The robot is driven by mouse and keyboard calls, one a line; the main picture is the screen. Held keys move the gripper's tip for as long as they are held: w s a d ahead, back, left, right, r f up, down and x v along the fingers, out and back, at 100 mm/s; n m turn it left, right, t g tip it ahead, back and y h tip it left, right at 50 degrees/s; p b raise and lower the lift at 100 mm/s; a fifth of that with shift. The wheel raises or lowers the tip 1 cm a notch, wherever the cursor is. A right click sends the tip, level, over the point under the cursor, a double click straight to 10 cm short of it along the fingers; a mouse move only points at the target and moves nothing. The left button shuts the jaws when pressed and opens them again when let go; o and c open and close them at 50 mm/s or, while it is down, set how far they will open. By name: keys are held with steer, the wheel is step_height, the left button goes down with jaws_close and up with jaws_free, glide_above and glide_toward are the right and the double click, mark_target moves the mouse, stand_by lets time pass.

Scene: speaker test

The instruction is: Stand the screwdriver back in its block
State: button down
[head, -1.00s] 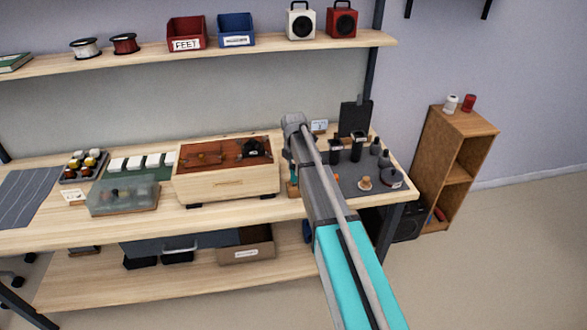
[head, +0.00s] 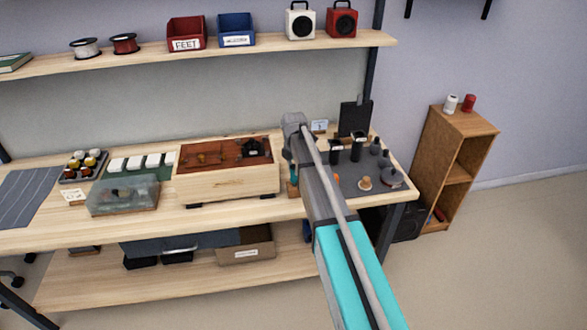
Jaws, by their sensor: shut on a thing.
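My arm comes up from the bottom right, and its wrist end (head: 293,122) is above the bench, right of the wooden case. My gripper's fingers are hidden behind my own arm, so I cannot see what lies between them. A small wooden block (head: 292,189) shows in part at the left edge of my arm, on the bench. I cannot tell whether it is the screwdriver's block. A small orange piece (head: 337,178) shows just right of my arm above the grey mat. It may be part of the screwdriver, but it is too small to tell.
The wooden case (head: 228,187) stands left of my arm. The grey mat (head: 352,191) on the right holds dark cylinders (head: 357,150), a cork-coloured piece (head: 365,183) and a round dark part (head: 391,179). A dark upright panel (head: 355,118) stands behind. A shelf (head: 200,54) runs above the bench.

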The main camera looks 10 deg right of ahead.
steer(key=shift+f+b, duration=0.85)
stand_by(0.7)
steer(key=shift+c, duration=1.4)
jaws_free()
steer(key=shift+r, duration=0.15)
step_height(320, 180, up, 11)
steer(key=p, duration=1.1)
steer(key=shift+s+d+f+n, duration=0.1)
steer(key=shift+s+f+n, duration=0.1)
steer(key=shift+n, duration=0.1)
steer(key=shift+s+d+r+n, duration=0.15)
steer(key=shift+s+n, duration=0.2)
steer(key=shift+n, duration=0.8)
steer(key=shift+s+d+r+n, duration=0.15)
steer(key=shift+s+n, duration=0.15)
steer(key=shift+n, duration=0.85)
steer(key=shift+f, duration=0.1)
steer(key=shift+s, duration=0.1)
